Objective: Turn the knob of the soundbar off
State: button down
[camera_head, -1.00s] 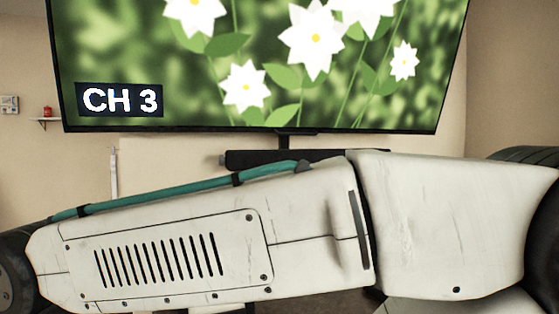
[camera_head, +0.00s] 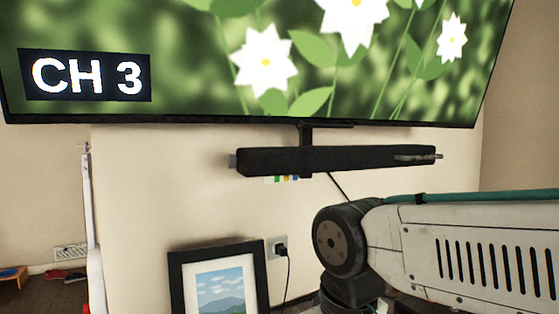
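The black soundbar (camera_head: 330,161) is mounted level on the wall below the television. A small grey knob (camera_head: 232,161) sticks out from its left end. Its setting is too small to read. A slim grey piece (camera_head: 418,157) shows at the soundbar's right end; I cannot tell what it is. My arm reaches in from the right, below the soundbar, with a dark round joint near the picture's middle. My gripper is not in view.
A large television (camera_head: 200,90) showing "CH 3" and white flowers hangs above. A framed picture (camera_head: 220,285) stands below. A wall outlet (camera_head: 278,247) with a plugged cable is beside it. The wall left of the soundbar is clear.

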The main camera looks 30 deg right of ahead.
aim_at(232, 161)
jog(key=z, duration=1.25)
jog(key=k, duration=0.85)
jog(key=u, duration=1.2)
jog(key=i, duration=1)
